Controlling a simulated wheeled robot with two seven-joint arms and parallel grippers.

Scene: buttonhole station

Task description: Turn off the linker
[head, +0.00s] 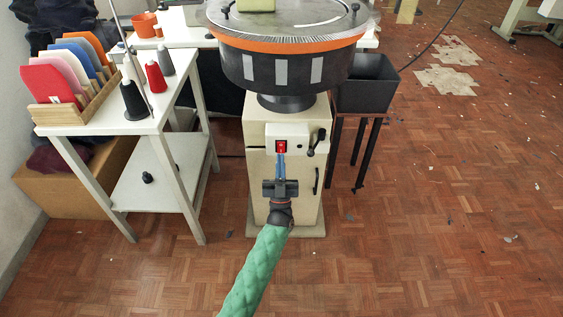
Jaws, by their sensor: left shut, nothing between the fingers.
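The linker (292,68) stands in the middle of the head view, a round dark drum with an orange band and a ring of fine needles on a cream cabinet (257,190). A red switch (281,146) sits on a pale plate at the front of the cabinet. A black crank handle (316,141) is to the right of the switch. My left gripper (281,158) points up at the cabinet front, its shut, empty fingertips just below the red switch in the picture. I cannot tell whether they touch it. The switch position is too small to read. My right gripper is not visible.
A white side table (140,125) with cones of yarn and a rack of coloured pieces (70,80) stands at the left. A black bin (367,85) on legs stands right of the linker. The parquet floor (450,220) at the right is mostly clear, with scattered scraps.

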